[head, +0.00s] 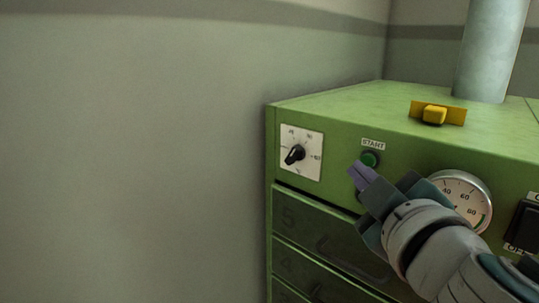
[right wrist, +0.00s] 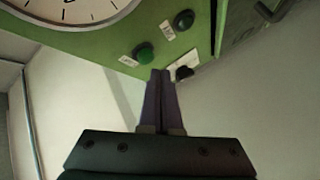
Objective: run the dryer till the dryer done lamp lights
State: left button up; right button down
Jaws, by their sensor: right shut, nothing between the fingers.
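The dryer is a green cabinet (head: 325,112) on the right of the head view. Its green START button (head: 369,159) sits on the front under a white label and also shows in the right wrist view (right wrist: 145,52). A darker green round fitting (right wrist: 184,19) with its own label sits near it in the right wrist view. That label is too small to read; this may be the done lamp, and it looks dark. My right gripper (head: 360,169) is shut and empty, its fingertips just beside the button; contact cannot be told. My left gripper is out of view.
A black knob on a white dial plate (head: 301,153) is left of the button. A round gauge (head: 461,199) and a black switch (head: 524,224) are to the right. A yellow piece (head: 437,113) and a pipe (head: 489,50) are on top.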

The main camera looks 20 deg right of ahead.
dwell(0.3)
jog(key=shift+d, duration=0.15)
dwell(0.3)
jog(key=shift+w+d, duration=0.2)
jog(key=shift+d, duration=0.05)
jog(key=shift+w+d, duration=0.15)
jog(key=shift+d, duration=0.3)
dwell(0.6)
dwell(0.4)
jog(key=shift+s+a, duration=0.35)
jog(key=shift+a, duration=0.5)
